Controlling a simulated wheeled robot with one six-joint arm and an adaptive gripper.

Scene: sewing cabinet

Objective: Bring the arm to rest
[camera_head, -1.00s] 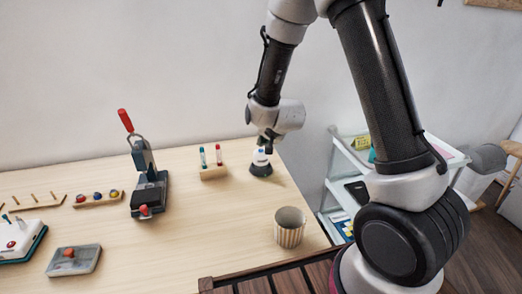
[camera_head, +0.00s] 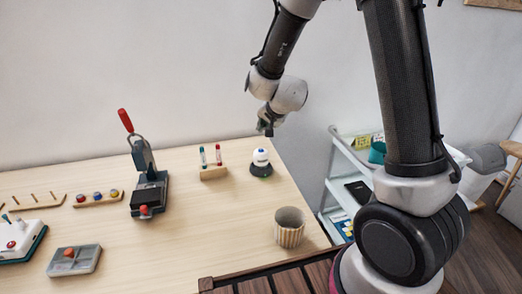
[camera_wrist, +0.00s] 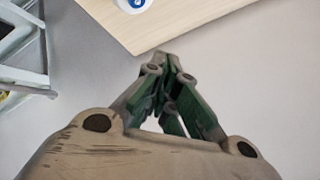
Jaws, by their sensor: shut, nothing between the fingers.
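My gripper (camera_head: 267,130) hangs in the air above the back right part of the table, pointing down, shut and empty. In the wrist view its fingers (camera_wrist: 168,88) meet at the tips with nothing between them. A small white device with a dark base and a blue spot on top (camera_head: 261,163) stands upright on the table below my gripper, apart from it. Part of its white top shows at the upper edge of the wrist view (camera_wrist: 132,4).
The wooden table (camera_head: 215,235) holds a lever press (camera_head: 149,190), a two-marker stand (camera_head: 213,170), a striped cup (camera_head: 289,228), a spool rack (camera_head: 98,198) and a grey box (camera_head: 74,260). A white shelf cart (camera_head: 335,185) stands to the right. The air around my gripper is clear.

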